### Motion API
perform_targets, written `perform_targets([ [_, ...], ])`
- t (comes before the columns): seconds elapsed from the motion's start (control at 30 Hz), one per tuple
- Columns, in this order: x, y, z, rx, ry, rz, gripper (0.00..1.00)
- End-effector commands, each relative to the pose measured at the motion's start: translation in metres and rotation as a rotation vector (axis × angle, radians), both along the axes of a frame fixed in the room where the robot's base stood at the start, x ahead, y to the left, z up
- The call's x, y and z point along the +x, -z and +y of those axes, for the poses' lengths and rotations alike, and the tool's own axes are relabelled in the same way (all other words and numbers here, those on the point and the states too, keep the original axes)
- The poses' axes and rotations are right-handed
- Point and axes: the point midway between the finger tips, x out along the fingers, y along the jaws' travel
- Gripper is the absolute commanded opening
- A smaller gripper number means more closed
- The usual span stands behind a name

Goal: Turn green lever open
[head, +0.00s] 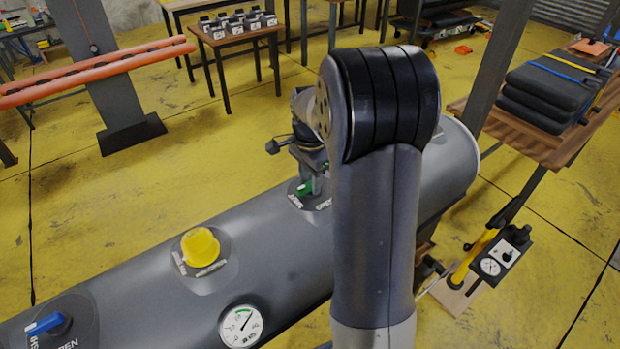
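A grey inflatable tube (130,300) lies across the lower part of the head view. The green lever (306,189) sits on a round dark patch (293,200) on top of the tube, with label text beside it. Only part of the lever shows. My gripper (313,182) points down right at the lever, partly hidden behind my own arm. It overlaps the lever in the picture. I cannot tell whether its fingers touch or hold the lever.
On the same tube are a yellow cap (201,246), a pressure gauge (241,325) and a blue lever (44,324). A pump with a gauge (500,255) stands at the right. A wooden table (238,38) with small devices stands behind. Yellow floor lies open between.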

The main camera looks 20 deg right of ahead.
Motion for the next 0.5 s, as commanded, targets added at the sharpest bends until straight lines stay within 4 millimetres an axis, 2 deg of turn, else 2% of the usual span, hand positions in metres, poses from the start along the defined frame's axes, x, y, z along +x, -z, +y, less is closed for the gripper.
perform_targets([
  [0.37, 0.0, 0.0058, 0.0, 0.0, 0.0, 0.0, 0.36],
  [0.5, 0.0, 0.0056, 0.0, 0.0, 0.0, 0.0, 0.24],
])
